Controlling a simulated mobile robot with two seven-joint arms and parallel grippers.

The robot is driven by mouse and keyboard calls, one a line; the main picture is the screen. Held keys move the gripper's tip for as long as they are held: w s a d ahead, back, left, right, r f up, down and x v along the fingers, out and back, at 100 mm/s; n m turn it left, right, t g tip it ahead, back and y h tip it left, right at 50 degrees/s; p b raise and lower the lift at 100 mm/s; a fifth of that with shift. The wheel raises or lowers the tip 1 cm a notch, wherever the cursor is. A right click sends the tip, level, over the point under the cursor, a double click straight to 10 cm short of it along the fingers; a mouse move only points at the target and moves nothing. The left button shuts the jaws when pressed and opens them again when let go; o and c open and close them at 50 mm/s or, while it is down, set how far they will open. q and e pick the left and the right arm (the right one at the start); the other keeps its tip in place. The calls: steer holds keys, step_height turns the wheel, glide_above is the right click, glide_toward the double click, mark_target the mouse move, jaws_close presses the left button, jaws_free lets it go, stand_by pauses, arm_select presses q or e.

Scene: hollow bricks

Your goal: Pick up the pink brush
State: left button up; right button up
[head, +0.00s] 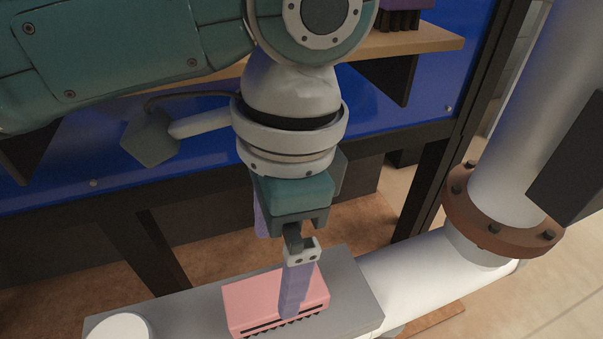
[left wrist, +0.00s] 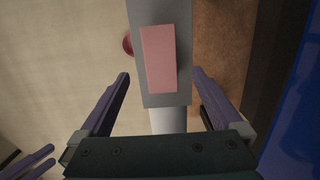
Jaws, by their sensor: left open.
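The pink brush (head: 250,302) lies on a grey slab (head: 358,293), with a row of dark bristles along its lower near edge. My left gripper (head: 288,283) points down at it; one purple finger crosses in front of the brush, and the other finger is mostly hidden behind the wrist. In the left wrist view the brush (left wrist: 158,50) is a plain pink rectangle on the slab, lying ahead between the two spread fingers of my left gripper (left wrist: 160,75). The fingers are apart with nothing held. Two purple fingers at that view's lower left look like my right gripper (left wrist: 52,154).
A white pipe (head: 415,270) with a brown flange (head: 505,225) stands right of the slab. A white round cap (head: 118,328) is at the slab's left end. Behind are a blue panel (head: 210,165) and a wooden shelf (head: 425,42) bearing a purple object with dark bristles (head: 400,20).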

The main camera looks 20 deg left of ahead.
mark_target(275, 291)
arm_select(q)
step_height(275, 291, down, 3)
steer(key=shift+s+d+f+b, duration=0.1)
steer(key=shift+b, duration=0.5)
steer(key=f+b, duration=0.2)
steer(key=f, duration=0.1)
steer(key=f+b, duration=0.1)
steer(key=f, duration=0.1)
steer(key=shift+a+f, duration=0.2)
steer(key=shift+a, duration=0.2)
steer(key=shift+r, duration=0.1)
steer(key=c, duration=1.5)
